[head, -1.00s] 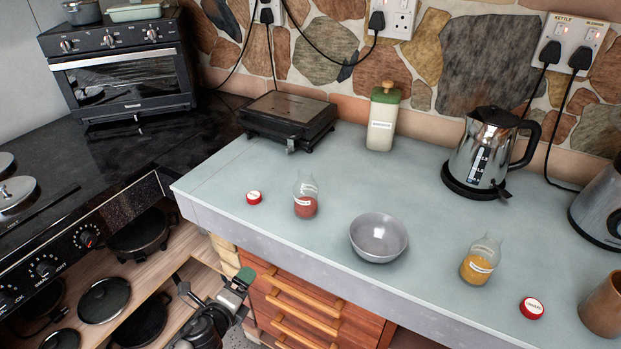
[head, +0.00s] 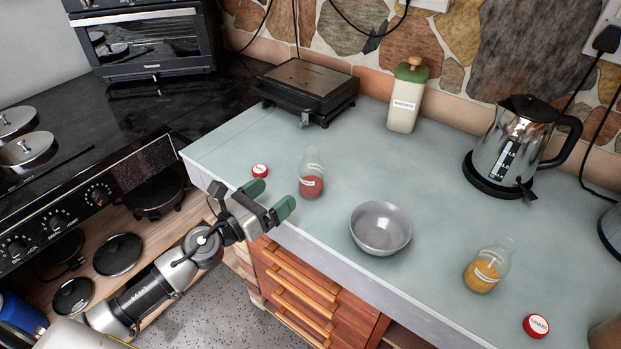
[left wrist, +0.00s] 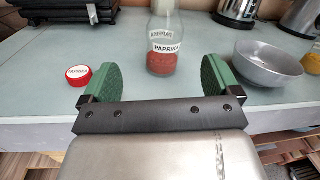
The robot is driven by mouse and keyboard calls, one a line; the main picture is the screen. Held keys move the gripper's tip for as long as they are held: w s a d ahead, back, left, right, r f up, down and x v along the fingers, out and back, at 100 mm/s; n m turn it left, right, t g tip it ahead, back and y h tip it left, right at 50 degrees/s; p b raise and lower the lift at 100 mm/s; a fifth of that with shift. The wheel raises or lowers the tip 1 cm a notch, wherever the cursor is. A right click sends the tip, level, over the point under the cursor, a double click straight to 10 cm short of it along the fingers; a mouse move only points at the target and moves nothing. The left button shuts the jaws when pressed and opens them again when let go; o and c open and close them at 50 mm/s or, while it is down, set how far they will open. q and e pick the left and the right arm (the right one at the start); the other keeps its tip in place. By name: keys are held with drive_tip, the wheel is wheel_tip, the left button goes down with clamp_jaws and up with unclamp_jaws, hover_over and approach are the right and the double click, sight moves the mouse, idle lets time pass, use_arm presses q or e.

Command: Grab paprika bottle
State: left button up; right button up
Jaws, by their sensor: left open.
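The paprika bottle (head: 311,181) is a small clear glass bottle with red powder in its lower part, upright on the grey-blue counter. In the left wrist view the bottle (left wrist: 163,55) carries a white label reading PAPRIKA, and its top is cut off by the frame. My left gripper (head: 270,197) is open and empty at the counter's front edge, with green finger pads spread. In the left wrist view the bottle stands beyond and between the fingertips (left wrist: 158,78), apart from both. My right gripper is not in view.
A red lid (head: 260,171) lies left of the bottle. A grey bowl (head: 380,228) stands to its right. A yellow spice bottle (head: 487,266) and another red lid (head: 536,326) are farther right. A black grill (head: 307,86), cream canister (head: 407,98) and kettle (head: 515,145) stand behind.

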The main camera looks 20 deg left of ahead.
sight(301, 181)
use_arm(q)
drive_tip(key=w+m, duration=0.1)
drive_tip(key=w+d+m+g+p, duration=0.1)
drive_tip(key=w, duration=0.1)
drive_tip(key=w+d+m+h, duration=0.1)
drive_tip(key=shift+w+d+f, duration=0.25)
drive_tip(key=shift+w+f, duration=0.1)
drive_tip(key=shift+f, duration=0.05)
drive_tip(key=shift+f+p+x, duration=0.1)
drive_tip(key=shift+f+x, duration=0.1)
drive_tip(key=shift+x, duration=0.85)
drive_tip(key=shift+f+p+x, duration=0.1)
drive_tip(key=shift+f+x, duration=0.05)
drive_tip(key=shift+x, duration=0.85)
drive_tip(key=shift+f+p+x, duration=0.1)
drive_tip(key=shift+f+x, duration=0.1)
drive_tip(key=shift+x, duration=0.85)
drive_tip(key=shift+s+d, duration=0.1)
drive_tip(key=shift+s, duration=0.05)
drive_tip(key=shift+c, duration=0.3)
drive_tip(key=c, duration=0.9)
drive_tip(key=shift+c, duration=0.5)
drive_tip(key=shift+r, duration=0.2)
